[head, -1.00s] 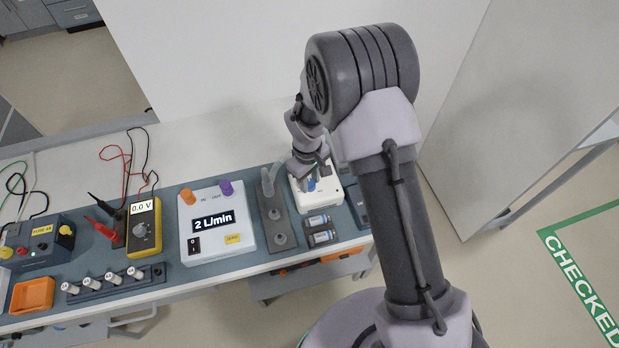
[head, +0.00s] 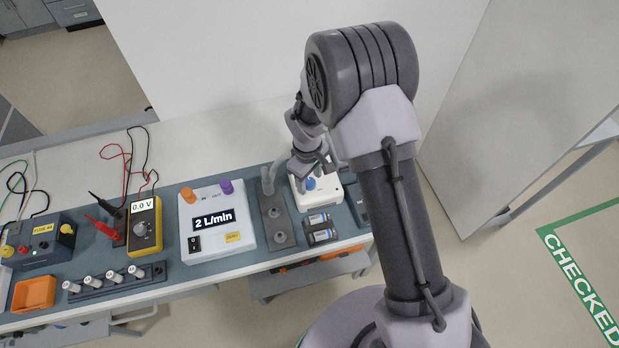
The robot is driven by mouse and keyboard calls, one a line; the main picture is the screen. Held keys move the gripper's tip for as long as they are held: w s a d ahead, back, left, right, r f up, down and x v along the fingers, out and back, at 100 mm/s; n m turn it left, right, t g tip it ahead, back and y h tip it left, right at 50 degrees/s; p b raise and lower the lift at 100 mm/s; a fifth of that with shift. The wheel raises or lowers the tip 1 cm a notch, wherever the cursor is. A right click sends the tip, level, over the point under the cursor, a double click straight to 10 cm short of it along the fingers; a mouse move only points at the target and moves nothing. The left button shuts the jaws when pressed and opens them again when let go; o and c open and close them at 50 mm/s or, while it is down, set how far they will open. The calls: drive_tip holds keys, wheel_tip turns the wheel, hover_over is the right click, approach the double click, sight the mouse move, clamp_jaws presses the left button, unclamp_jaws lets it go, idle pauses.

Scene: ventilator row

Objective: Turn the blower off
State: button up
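A small white box with a blue knob (head: 310,184), which I take to be the blower (head: 329,199), sits on the bench mat under my arm. Its back part is hidden behind my gripper. My gripper (head: 315,175) is just above and behind the knob, with its fingers spread apart and nothing seen between them. The knob shows clear of the fingers. Which setting the knob points to is too small to read.
Left of the white box stands a grey plate (head: 286,225) with an upright grey tube. A "2 L/min" meter (head: 216,247), a yellow multimeter (head: 145,238) and an orange tray (head: 34,294) stand further left.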

sight(308, 184)
wheel_tip(308, 184, up, 17)
drive_tip(key=p, duration=0.4)
drive_tip(key=shift+s+a+r, duration=0.2)
drive_tip(key=shift+s+a, duration=0.05)
drive_tip(key=shift+s, duration=0.1)
